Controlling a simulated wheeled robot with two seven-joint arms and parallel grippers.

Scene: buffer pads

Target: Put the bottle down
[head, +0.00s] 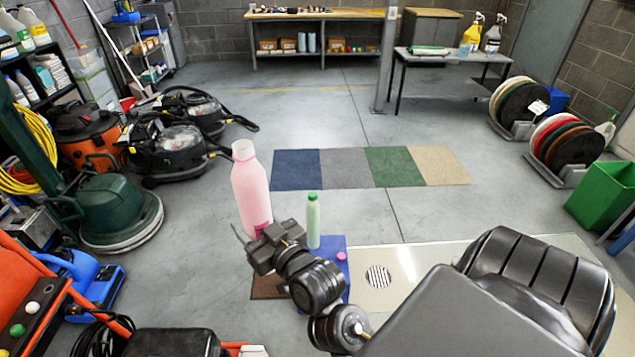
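A pink bottle (250,190) with a pale neck stands upright, left of centre in the head view. A darker pink patch shows near its base. My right gripper (262,236) reaches in from the right and covers the foot of the bottle. One thin finger shows just left of the bottle; the other is not clearly seen. I cannot tell whether the fingers grip it, or whether its base touches a surface. A slim green bottle (313,222) stands upright just to the right, by a blue pad (333,244). My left gripper is out of view.
A small pink round piece (342,256) lies on the blue pad. A brown pad (266,287) lies beside it, partly hidden by my arm. A pale panel with a round drain (378,277) is to the right. Coloured floor mats (345,168) lie behind. Vacuums (168,150) stand left.

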